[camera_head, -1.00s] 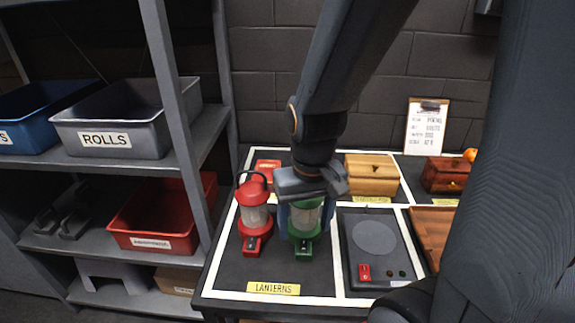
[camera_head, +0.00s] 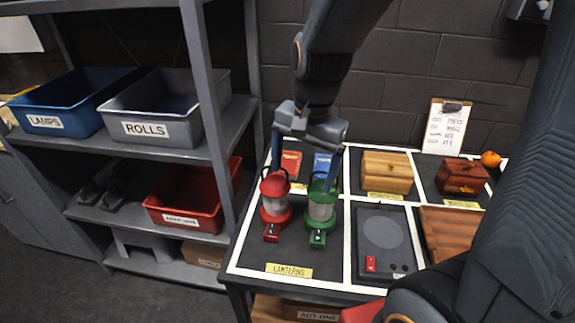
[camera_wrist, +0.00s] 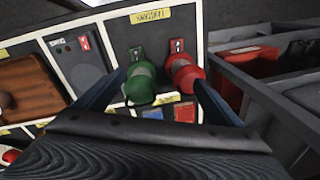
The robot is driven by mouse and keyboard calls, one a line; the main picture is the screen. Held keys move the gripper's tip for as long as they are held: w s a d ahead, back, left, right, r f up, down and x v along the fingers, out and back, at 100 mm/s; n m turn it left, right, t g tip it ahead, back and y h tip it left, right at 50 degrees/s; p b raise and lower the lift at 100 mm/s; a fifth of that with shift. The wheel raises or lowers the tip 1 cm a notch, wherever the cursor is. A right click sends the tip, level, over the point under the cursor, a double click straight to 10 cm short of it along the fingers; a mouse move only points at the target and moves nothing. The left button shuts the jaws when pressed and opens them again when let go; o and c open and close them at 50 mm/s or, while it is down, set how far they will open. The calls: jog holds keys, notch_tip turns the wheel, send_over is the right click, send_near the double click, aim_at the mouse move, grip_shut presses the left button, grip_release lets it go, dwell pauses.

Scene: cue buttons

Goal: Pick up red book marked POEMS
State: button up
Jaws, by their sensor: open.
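A small red book (camera_head: 291,163) lies flat at the back of the lantern section, left of a blue book (camera_head: 322,165); its title is not readable. In the wrist view the red book (camera_wrist: 185,113) is right of the blue book (camera_wrist: 153,113), partly cut off by my gripper's body. My gripper (camera_head: 305,158) is open and empty, fingers pointing down, above the area of the books and lanterns. In the wrist view its fingers (camera_wrist: 160,80) spread to either side of the lanterns, and no contact can be made out.
A red lantern (camera_head: 275,200) and a green lantern (camera_head: 320,208) stand just in front of the books. A wooden box (camera_head: 386,172), a dark plate device (camera_head: 380,240) and a reddish chest (camera_head: 462,176) are to the right. A shelf with bins (camera_head: 158,110) stands left.

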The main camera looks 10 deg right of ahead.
jog(key=w+f, duration=0.2)
jog(key=w, duration=1)
jog(key=n+t+h+b, duration=0.2)
jog(key=n+b, duration=0.1)
jog(key=b, duration=0.2)
send_near(288, 162)
jog(key=shift+w+f, duration=0.15)
jog(key=shift+w, duration=0.05)
jog(key=shift+p+x, duration=1.75)
jog(key=shift+x, duration=2.15)
jog(key=shift+s+d, duration=0.1)
jog(key=c, duration=1.3)
